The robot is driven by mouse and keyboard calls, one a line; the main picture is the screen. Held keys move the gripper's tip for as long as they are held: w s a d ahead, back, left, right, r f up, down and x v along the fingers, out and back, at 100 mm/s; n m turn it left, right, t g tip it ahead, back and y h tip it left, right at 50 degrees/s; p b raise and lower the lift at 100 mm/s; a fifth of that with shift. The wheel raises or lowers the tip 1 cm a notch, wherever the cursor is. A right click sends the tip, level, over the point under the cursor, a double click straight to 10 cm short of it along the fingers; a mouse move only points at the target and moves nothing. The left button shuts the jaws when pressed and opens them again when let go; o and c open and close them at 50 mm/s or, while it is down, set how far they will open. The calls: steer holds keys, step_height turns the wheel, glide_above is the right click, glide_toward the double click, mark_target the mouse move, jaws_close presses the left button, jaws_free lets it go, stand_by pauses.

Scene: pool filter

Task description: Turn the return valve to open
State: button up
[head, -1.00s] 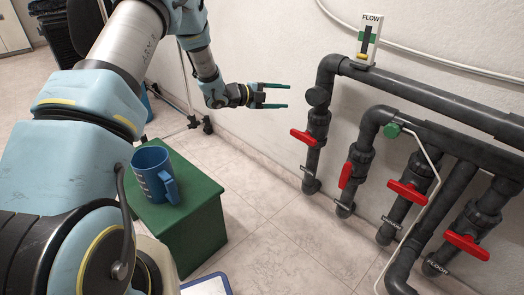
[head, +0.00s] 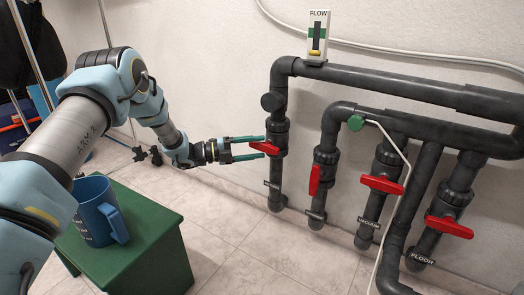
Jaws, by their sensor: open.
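Several red valve handles sit on dark grey pipes along the wall. The leftmost handle (head: 269,149) lies crosswise to its upright pipe; the small label below it is too small to read, so I cannot confirm it is the return valve. My gripper (head: 258,147) is open at this handle, with one teal finger above it and one below. The handle's left end appears between the fingertips; I cannot tell if they touch it. The flow gauge (head: 318,38) above has a yellow mark low and a green band higher.
The second handle (head: 314,180) lies along its pipe. The third handle (head: 382,184) and the fourth handle (head: 449,227), above the label "FLOOR", lie crosswise. A blue mug (head: 98,212) stands on a green stool (head: 150,250) at lower left. The tiled floor between stool and pipes is clear.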

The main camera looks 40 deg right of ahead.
steer(key=shift+x, duration=1.2)
jaws_close()
